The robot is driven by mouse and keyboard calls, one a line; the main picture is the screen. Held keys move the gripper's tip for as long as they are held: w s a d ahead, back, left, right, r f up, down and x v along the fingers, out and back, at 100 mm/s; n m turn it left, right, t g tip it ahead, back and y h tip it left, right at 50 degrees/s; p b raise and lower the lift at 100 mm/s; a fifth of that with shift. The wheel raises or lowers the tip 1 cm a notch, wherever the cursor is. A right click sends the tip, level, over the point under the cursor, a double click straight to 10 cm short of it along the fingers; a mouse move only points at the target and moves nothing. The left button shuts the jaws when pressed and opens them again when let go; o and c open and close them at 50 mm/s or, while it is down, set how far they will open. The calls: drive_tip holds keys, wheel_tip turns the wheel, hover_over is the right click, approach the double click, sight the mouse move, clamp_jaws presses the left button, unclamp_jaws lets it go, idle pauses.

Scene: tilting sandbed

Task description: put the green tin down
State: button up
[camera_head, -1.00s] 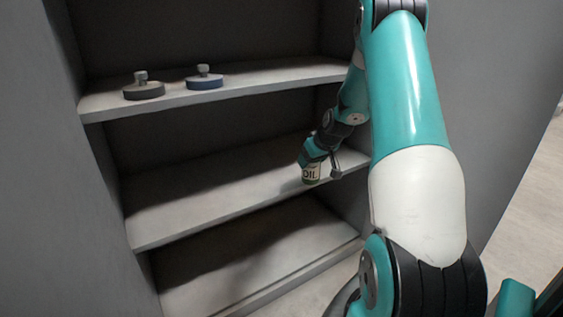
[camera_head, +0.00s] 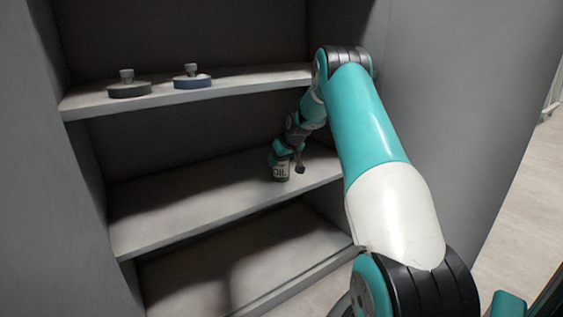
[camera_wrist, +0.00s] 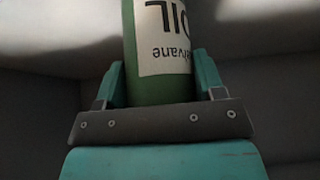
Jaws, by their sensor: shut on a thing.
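The green tin (camera_head: 281,172) carries a pale label reading OIL. In the head view it is upright at the middle shelf (camera_head: 190,199), towards its right part; I cannot tell whether its base touches the shelf. My gripper (camera_head: 281,160) is shut on the tin from above and behind. In the wrist view the green tin (camera_wrist: 160,92) stands between the two teal fingers of my gripper (camera_wrist: 160,80), with its label upside down in the picture. The tin's far side is hidden.
The upper shelf (camera_head: 240,91) holds a dark grey round weight (camera_head: 129,90) and a blue round weight (camera_head: 192,82), each with a knob. The middle shelf left of the tin is clear. Cabinet walls stand close on both sides.

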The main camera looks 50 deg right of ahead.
drive_tip(key=o, duration=1.1)
drive_tip(key=shift+o, duration=0.2)
drive_tip(key=p+v, duration=0.3)
drive_tip(key=v, duration=0.9)
drive_tip(key=s+a+r+n+g+y, duration=0.1)
drive_tip(key=s+a+r+n+y, duration=0.15)
drive_tip(key=a, duration=0.85)
drive_tip(key=s+a+r+n+y, duration=0.1)
drive_tip(key=a+r, duration=0.2)
drive_tip(key=a, duration=0.8)
drive_tip(key=s+a+r+n+g+y, duration=0.1)
drive_tip(key=s+a+r, duration=0.1)
drive_tip(key=a, duration=0.9)
drive_tip(key=s+a+n+g, duration=0.2)
drive_tip(key=s+a, duration=0.6)
drive_tip(key=s, duration=0.4)
drive_tip(key=s+a+n+g+y, duration=0.1)
drive_tip(key=s+a+n+g, duration=0.1)
drive_tip(key=s+a, duration=0.6)
drive_tip(key=s+n, duration=0.1)
drive_tip(key=s, duration=0.2)
drive_tip(key=shift+s+a+r, duration=0.2)
drive_tip(key=shift+s+r, duration=0.2)
